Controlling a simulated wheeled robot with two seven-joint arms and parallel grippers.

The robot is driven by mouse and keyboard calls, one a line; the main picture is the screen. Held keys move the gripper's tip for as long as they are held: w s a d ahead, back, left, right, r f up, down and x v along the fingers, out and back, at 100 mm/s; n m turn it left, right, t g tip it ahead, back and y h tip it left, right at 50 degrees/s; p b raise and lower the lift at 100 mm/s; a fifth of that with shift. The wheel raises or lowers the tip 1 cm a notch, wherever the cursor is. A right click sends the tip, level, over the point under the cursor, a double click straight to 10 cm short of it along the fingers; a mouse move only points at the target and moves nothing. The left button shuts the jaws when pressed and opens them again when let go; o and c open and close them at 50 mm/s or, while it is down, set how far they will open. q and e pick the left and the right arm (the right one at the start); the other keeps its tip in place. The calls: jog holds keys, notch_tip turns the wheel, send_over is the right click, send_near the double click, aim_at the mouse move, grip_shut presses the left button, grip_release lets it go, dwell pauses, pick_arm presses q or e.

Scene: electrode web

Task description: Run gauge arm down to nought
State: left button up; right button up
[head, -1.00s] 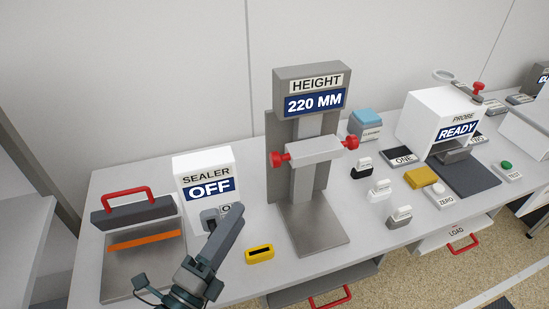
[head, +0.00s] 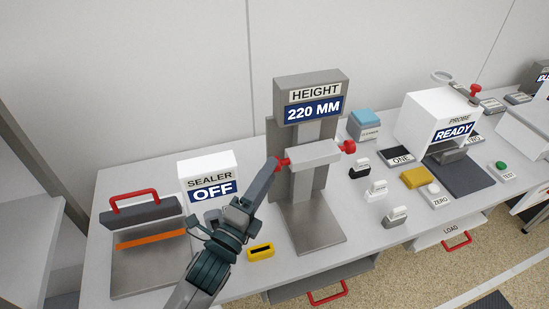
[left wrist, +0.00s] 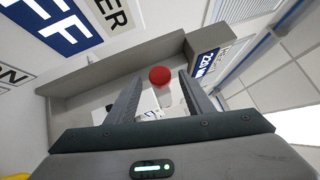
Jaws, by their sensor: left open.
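The height gauge (head: 309,85) stands upright on the bench, and its display reads 220 MM. Its grey gauge arm (head: 314,152) sits partway up the column, with a red knob on each side. The right red knob (head: 348,147) is free. My left gripper (head: 272,168) is at the left red knob (head: 283,163), partly covering it in the head view. In the left wrist view the open jaws (left wrist: 155,95) point at the red knob (left wrist: 159,76), which shows between and just beyond the fingertips. I cannot tell whether they touch it. My right gripper is not in view.
A sealer (head: 207,178) reading OFF and its red-handled press (head: 136,208) stand at left. A yellow block (head: 260,252) lies in front of the gauge. Small labelled blocks and the white probe unit (head: 437,122) reading READY stand at right.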

pick_arm(q)
jog(key=shift+p+x, duration=0.5)
jog(key=shift+x, duration=1.45)
